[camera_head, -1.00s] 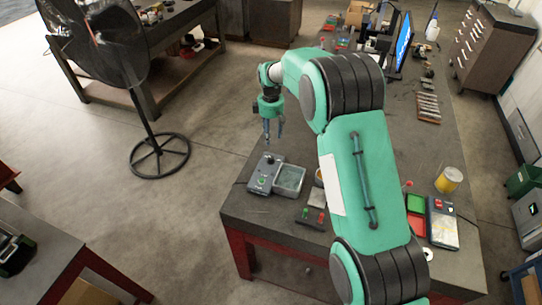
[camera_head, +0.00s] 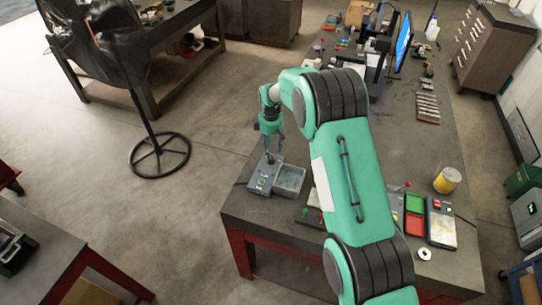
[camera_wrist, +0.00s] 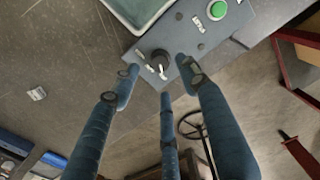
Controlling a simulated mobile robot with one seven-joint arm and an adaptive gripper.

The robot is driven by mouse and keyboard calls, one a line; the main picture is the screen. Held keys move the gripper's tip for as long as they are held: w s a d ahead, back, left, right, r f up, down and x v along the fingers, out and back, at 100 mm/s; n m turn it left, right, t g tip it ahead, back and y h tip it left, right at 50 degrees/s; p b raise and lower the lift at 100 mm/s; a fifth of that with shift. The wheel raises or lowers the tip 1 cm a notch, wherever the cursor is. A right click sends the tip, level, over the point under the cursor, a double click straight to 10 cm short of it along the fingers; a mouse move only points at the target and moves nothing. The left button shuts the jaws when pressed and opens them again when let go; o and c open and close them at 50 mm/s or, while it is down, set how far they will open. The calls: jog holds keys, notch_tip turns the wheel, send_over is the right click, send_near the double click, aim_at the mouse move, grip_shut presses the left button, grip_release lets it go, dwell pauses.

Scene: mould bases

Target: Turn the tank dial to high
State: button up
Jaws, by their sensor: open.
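A grey control box (camera_head: 261,182) with an open tank (camera_head: 290,178) on its right sits at the table's near left corner. In the wrist view the box (camera_wrist: 205,48) carries a black dial (camera_wrist: 161,59) with white labels beside it and a green button (camera_wrist: 217,10). The labels are too small to read. Part of the tank (camera_wrist: 137,12) shows at the top. My gripper (camera_wrist: 159,78) has its blue fingers spread and empty, with the tips around and just short of the dial. In the head view my gripper (camera_head: 273,154) points down at the box's far end and partly hides the dial.
Red and green trays (camera_head: 414,214), a grey device (camera_head: 441,222) and a yellow can (camera_head: 447,180) stand to the right on the table (camera_head: 240,208). A monitor (camera_head: 402,42) stands farther back. A black fan (camera_head: 150,140) stands on the floor at left.

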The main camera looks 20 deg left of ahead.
aim_at(271, 160)
jog(key=shift+f+p, duration=0.4)
jog(key=shift+f, duration=2.4)
grip_shut()
